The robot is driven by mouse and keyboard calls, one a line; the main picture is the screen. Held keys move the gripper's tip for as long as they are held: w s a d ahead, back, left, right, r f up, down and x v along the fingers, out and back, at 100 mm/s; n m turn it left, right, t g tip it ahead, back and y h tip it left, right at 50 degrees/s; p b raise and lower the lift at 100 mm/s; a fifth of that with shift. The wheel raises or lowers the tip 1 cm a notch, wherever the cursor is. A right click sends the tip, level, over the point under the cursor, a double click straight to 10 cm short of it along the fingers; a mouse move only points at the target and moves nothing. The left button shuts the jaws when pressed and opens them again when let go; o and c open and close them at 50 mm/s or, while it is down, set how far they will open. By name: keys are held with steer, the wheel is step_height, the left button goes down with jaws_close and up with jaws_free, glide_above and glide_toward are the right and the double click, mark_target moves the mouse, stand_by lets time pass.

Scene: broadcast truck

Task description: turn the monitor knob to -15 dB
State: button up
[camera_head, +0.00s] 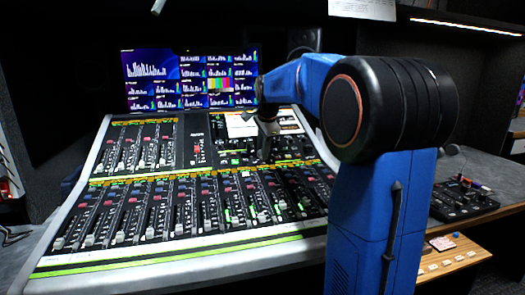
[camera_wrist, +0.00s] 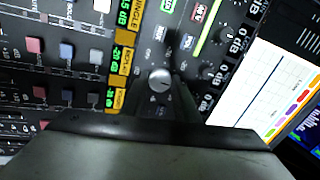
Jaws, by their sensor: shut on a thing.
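A round knob with a silver-grey top (camera_wrist: 160,78) shows in the middle of the wrist view. A small light mark is on its top, but I cannot read its setting. My gripper (camera_wrist: 164,88) is shut on this knob, with dark fingers on both sides of it. In the head view my gripper (camera_head: 264,152) reaches down onto the upper right part of the mixing console (camera_head: 105,255). The knob itself is hidden there by the gripper.
Rows of faders and buttons surround the knob. Small green dB readouts (camera_wrist: 116,55) lie left of it in the wrist view. A monitor screen (camera_head: 190,78) stands at the back. A small black panel (camera_head: 462,197) sits at right.

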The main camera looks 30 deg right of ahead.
steer(key=o, duration=1.1)
steer(key=v, duration=1.7)
steer(key=shift+s+r, duration=0.1)
steer(key=shift+r, duration=0.1)
